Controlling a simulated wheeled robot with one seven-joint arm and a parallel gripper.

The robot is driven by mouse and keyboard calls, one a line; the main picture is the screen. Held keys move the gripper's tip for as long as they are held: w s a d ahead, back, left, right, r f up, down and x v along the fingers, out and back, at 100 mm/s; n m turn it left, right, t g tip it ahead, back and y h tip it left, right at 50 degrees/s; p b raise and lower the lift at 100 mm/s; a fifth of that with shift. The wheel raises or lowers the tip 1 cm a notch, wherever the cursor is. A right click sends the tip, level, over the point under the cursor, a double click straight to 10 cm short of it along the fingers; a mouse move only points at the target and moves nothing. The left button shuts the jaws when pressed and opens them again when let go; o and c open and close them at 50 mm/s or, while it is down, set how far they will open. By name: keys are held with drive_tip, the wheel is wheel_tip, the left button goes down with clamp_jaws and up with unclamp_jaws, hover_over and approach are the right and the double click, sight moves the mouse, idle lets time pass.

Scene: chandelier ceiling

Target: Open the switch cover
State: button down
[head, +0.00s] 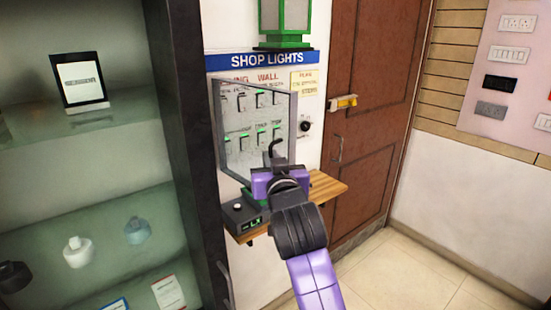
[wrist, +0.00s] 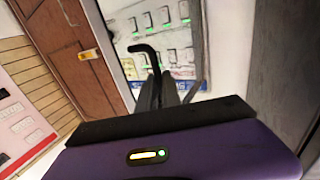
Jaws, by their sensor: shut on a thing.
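The switch cover (head: 231,158) is a clear, grey-framed panel in front of several switches with green lights on the wall. It also shows in the wrist view (wrist: 203,45). How far it stands from the wall is hard to tell. A black bent handle (head: 273,147) is at its lower part, and its hooked end shows in the wrist view (wrist: 143,48). My gripper (head: 268,168) is at this handle, in front of the cover's lower right. In the wrist view its dark fingers (wrist: 167,92) are shut on the handle. The exact contact is partly hidden.
A wooden shelf (head: 326,188) with a small black box (head: 245,217) lies below the cover. A dark-framed display cabinet (head: 190,130) stands close on the left. A brown door (head: 371,115) is to the right. A green lantern (head: 285,20) is above. Floor at lower right is clear.

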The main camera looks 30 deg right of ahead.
drive_tip(key=shift+a, duration=0.3)
drive_tip(key=c, duration=1.8)
unclamp_jaws()
drive_tip(key=shift+w, duration=0.1)
drive_tip(key=b+v, duration=0.2)
drive_tip(key=v, duration=0.6)
drive_tip(key=shift+d, duration=0.1)
